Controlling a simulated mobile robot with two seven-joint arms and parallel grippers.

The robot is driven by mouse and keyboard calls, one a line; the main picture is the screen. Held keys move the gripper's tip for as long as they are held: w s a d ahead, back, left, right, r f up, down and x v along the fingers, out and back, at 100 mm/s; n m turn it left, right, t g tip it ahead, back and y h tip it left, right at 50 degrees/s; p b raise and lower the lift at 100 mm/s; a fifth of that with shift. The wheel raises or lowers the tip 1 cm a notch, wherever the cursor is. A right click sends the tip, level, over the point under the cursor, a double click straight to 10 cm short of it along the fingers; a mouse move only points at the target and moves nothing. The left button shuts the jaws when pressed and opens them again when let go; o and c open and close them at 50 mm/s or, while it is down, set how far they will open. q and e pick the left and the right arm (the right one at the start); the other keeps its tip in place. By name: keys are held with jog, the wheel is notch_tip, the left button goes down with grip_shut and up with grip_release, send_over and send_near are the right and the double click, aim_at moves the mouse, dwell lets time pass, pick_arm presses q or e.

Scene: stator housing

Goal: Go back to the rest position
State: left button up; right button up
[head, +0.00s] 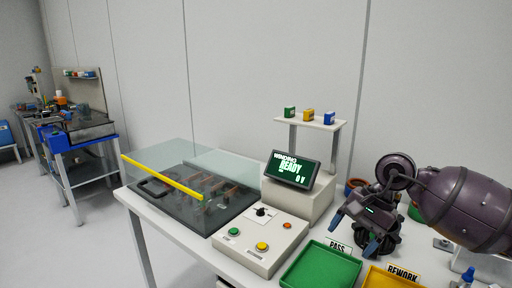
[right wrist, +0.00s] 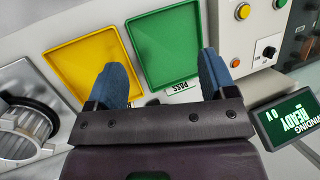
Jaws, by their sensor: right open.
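My right gripper (head: 354,234) is at the right of the head view, above the workbench near the PASS and REWORK trays. Its blue fingers are apart with nothing between them. In the right wrist view the open gripper (right wrist: 162,65) shows above the bench, with the yellow and green trays beyond the fingertips. A silver, ribbed round housing with a dark ring (right wrist: 22,125) stands at the left of that view, clear of the fingers. My left gripper is in neither view.
The green PASS tray (head: 322,268) and yellow REWORK tray (head: 385,281) look empty. A control box (head: 258,240) with buttons, a screen (head: 290,171) reading "READY" and a clear-covered test station (head: 165,158) with a yellow bar stand left of them. Another bench (head: 80,140) is far left.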

jog(key=s+a+r+m+t+y, duration=0.2)
jog(key=s+a+m+t+y, duration=0.35)
jog(key=a+m+y, duration=0.8)
jog(key=d+f+m+t+h, duration=0.2)
jog(key=d+m+t+h, duration=0.45)
jog(key=m, duration=0.85)
jog(key=d+f+m+t+h, duration=0.3)
jog(key=d+m+t+h, duration=0.4)
jog(key=m, duration=0.8)
jog(key=s+d+f+m+g+h, duration=0.3)
jog(key=s+d+f+m+h, duration=0.25)
jog(key=f+m, duration=0.35)
jog(key=s+d+f+m+g, duration=0.1)
jog(key=s+f+m+g, duration=0.3)
jog(key=s, duration=0.4)
jog(key=s+f+m+g, duration=0.3)
jog(key=s+m+g, duration=0.15)
jog(key=s, duration=0.25)
jog(key=s+d+f+m+g, duration=0.1)
jog(key=s+f+m+g, duration=0.25)
jog(key=s, duration=0.45)
jog(key=w+f+n+t, duration=0.1)
jog(key=w+f+t, duration=0.6)
jog(key=f, duration=0.3)
jog(key=shift+w+a+f+t, duration=0.2)
jog(key=shift+w+t, duration=0.1)
jog(key=shift+w, duration=0.2)
